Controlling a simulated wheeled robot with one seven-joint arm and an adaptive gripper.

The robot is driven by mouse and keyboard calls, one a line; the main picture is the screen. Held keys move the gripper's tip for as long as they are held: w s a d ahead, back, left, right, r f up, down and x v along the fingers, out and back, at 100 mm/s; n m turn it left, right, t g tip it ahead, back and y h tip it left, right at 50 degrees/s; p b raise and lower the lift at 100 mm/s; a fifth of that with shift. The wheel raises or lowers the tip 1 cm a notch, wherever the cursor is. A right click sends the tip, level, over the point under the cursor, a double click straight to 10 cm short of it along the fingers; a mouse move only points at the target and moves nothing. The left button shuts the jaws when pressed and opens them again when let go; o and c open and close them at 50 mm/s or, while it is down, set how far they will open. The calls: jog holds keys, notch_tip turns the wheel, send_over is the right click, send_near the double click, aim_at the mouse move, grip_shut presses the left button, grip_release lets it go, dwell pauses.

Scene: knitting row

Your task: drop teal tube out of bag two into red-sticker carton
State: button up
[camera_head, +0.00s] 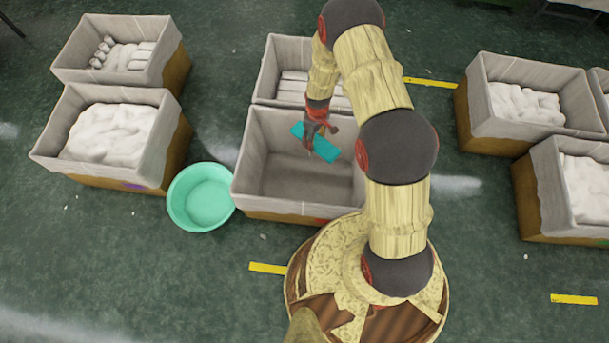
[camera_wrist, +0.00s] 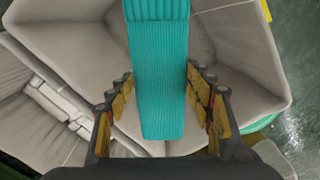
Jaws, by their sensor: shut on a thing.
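The teal tube (camera_head: 327,149) is a flat, ribbed knitted piece held in my gripper (camera_head: 316,139), over the open grey-lined carton in the middle. In the wrist view the teal tube (camera_wrist: 160,75) lies between the two fingers of my gripper (camera_wrist: 160,115), which are shut on it. The carton (camera_head: 253,180) looks empty inside, and a red sticker (camera_head: 322,221) shows on its near side, partly behind my arm. I cannot tell from the head view how high the tube is above the carton floor. No bag marked two is identifiable.
Behind the carton stands another carton with white folded goods (camera_head: 295,88). A mint-green tub (camera_head: 202,197) stands to its left. Cartons with white contents stand at left (camera_head: 108,135), one with a purple sticker (camera_head: 133,186), and at right (camera_head: 525,103). Green floor lies between them.

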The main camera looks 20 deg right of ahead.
jog(key=shift+w+d+f+n, duration=0.1)
jog(key=shift+w+f+n, duration=0.15)
jog(key=shift+f, duration=0.25)
jog(key=shift+w+f+n, duration=0.1)
jog(key=shift+f+n, duration=0.15)
jog(key=shift+f, duration=0.2)
notch_tip(320, 180, down, 6)
jog(key=b, duration=0.4)
jog(key=shift+r, duration=0.2)
jog(key=o, duration=1)
jog(key=shift+c, duration=0.2)
jog(key=shift+r, duration=0.1)
notch_tip(320, 180, up, 12)
jog(key=shift+s+f, duration=0.1)
